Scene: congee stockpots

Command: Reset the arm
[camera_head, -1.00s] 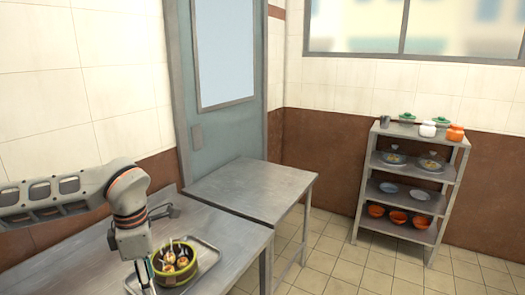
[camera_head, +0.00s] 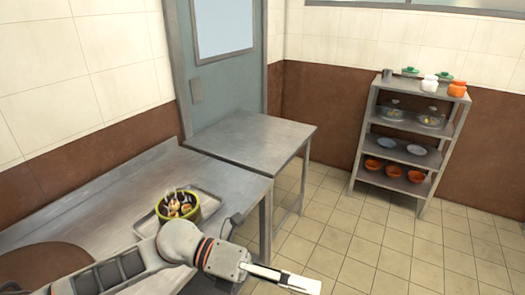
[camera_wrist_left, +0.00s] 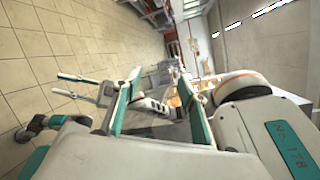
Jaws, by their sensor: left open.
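My left gripper (camera_head: 300,283) is at the bottom of the head view, right of the near table and pointing right. In the left wrist view its two fingers (camera_wrist_left: 160,95) stand apart with nothing clear between them, so it is open and empty. My left forearm crosses in front of the near table (camera_head: 235,178). Two thin teal-tipped bars (camera_wrist_left: 72,85) at the left of the wrist view may be my right gripper; I cannot tell its state. The right arm does not show in the head view.
A yellow-green pot (camera_head: 163,212) with several pieces inside stands on a metal tray (camera_head: 210,192), close behind my forearm. A round brown surface (camera_head: 40,262) is at lower left. A second table (camera_head: 250,130) and a shelf of dishes (camera_head: 425,92) stand beyond. The tiled floor (camera_head: 350,235) is clear.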

